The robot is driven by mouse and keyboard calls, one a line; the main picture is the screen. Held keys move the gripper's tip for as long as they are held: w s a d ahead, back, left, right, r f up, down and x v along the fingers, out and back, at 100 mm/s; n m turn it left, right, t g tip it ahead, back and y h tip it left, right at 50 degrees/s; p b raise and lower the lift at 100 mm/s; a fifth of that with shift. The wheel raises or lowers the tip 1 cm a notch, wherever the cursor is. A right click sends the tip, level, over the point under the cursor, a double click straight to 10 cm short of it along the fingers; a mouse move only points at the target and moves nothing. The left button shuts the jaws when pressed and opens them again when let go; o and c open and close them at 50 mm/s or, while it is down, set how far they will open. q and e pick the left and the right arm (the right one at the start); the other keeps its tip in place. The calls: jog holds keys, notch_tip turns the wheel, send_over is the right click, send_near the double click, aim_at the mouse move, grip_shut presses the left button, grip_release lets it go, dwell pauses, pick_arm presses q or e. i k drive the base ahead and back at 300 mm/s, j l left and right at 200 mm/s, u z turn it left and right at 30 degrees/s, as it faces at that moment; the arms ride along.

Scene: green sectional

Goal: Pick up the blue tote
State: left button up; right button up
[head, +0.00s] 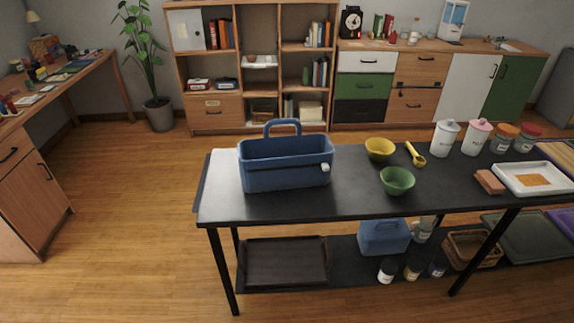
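A blue tote (285,175) with a raised loop handle stands upright on the left part of a black table (350,199). A small whitish knob or object shows at the tote's right end. A second, smaller blue container (383,238) with a handle sits on the table's lower shelf, partly under the tabletop. Neither of my grippers is in view, and nothing is touching the tote from my side.
Right of the tote are a yellow bowl (380,149), a green bowl (397,181), a yellow scoop (415,154), lidded canisters (445,139) and a white tray (532,190). The tabletop's front left is clear. Open wooden floor (140,240) lies left of the table.

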aim_at(267, 163)
jog(key=i+l, duration=0.1)
jog(key=i, duration=0.55)
jog(key=i+l+u, duration=0.1)
jog(key=i, duration=0.5)
